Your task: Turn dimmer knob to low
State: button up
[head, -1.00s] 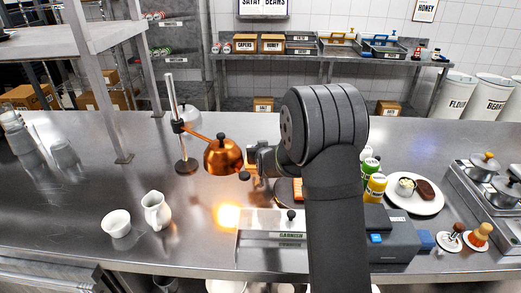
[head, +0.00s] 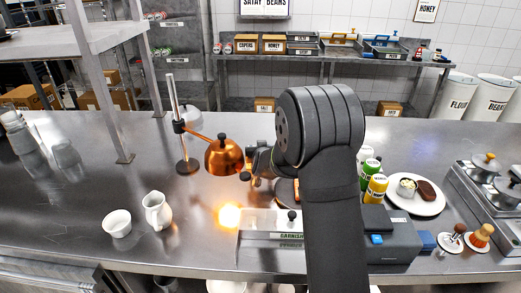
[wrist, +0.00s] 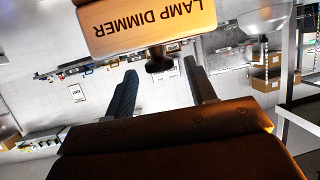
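The lamp dimmer box (wrist: 150,28), pale orange with upside-down "LAMP DIMMER" lettering, fills the top of the wrist view. Its black dimmer knob (wrist: 159,61) sticks out from the edge nearest my gripper. My gripper (wrist: 161,68) is open, with one finger on each side of the knob's line and visible gaps to it. Whether the tips reach past the knob is hard to tell. In the head view my gripper (head: 254,163) is beside the copper lamp shade (head: 223,157), partly hidden by my arm. The lit lamp casts a bright glow (head: 229,215) on the counter.
The lamp stand (head: 187,165) rises left of the shade. A garnish bin (head: 272,240) is in front. Bottles (head: 375,188) and a plate (head: 432,205) stand right of my arm. A white jug (head: 157,210) and bowl (head: 117,224) are at left, with clear counter around them.

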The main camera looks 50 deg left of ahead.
jog(key=shift+s, duration=0.1)
jog(key=v, duration=0.7)
jog(key=shift+d, duration=0.2)
jog(key=shift+a, duration=0.1)
jog(key=x, duration=0.7)
jog(key=shift+a+f, duration=0.15)
jog(key=shift+f, duration=0.05)
jog(key=shift+r, duration=0.1)
dwell(0.3)
dwell(0.4)
